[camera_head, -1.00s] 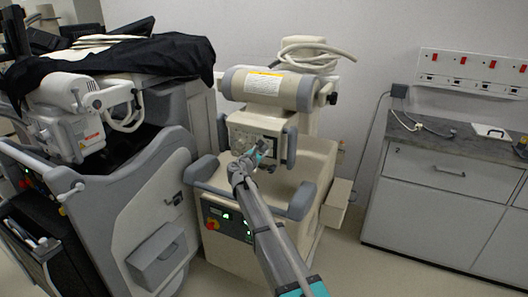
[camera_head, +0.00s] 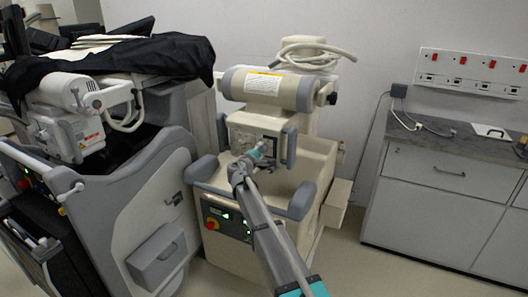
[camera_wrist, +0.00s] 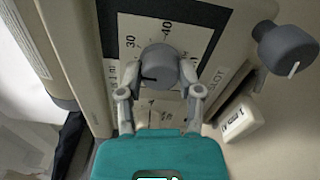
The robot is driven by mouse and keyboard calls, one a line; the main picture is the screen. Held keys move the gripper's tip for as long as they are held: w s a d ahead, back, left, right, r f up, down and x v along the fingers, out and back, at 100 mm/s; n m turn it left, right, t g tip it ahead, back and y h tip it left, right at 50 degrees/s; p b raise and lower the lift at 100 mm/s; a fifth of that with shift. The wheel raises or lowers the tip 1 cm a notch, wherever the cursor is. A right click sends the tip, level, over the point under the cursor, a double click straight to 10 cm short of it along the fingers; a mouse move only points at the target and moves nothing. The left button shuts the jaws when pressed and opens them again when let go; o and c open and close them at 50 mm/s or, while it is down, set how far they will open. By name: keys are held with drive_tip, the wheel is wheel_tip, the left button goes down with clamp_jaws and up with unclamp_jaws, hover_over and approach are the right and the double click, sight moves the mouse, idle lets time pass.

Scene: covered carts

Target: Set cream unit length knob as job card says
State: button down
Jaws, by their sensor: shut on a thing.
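The cream unit (camera_head: 262,205) stands in the middle of the head view, with a cylindrical head and a control face below it. In the wrist view a grey round knob (camera_wrist: 159,66) sits on a white scale plate (camera_wrist: 190,38) marked 30 and 40. A dark mark on the knob lies at its lower left in that view. My gripper (camera_wrist: 160,88) is shut on this knob, one finger on each side. In the head view my gripper (camera_head: 259,152) reaches the control face and hides part of it. I cannot make out a readable job card.
A second grey knob (camera_wrist: 287,48) with a white line and a white tag (camera_wrist: 240,118) are at the right in the wrist view. A grey cart (camera_head: 150,215) under black cloth (camera_head: 150,55) stands close at left. A counter (camera_head: 440,190) stands at right.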

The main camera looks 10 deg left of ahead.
drive_tip(key=m, duration=0.5)
drive_tip(key=shift+s+d, duration=0.1)
drive_tip(key=shift+d, duration=0.05)
drive_tip(key=shift+f+m, duration=0.1)
drive_tip(key=shift+m, duration=0.3)
drive_tip(key=shift+c, duration=1.7)
unclamp_jaws()
drive_tip(key=shift+o, duration=0.4)
drive_tip(key=v, duration=1.2)
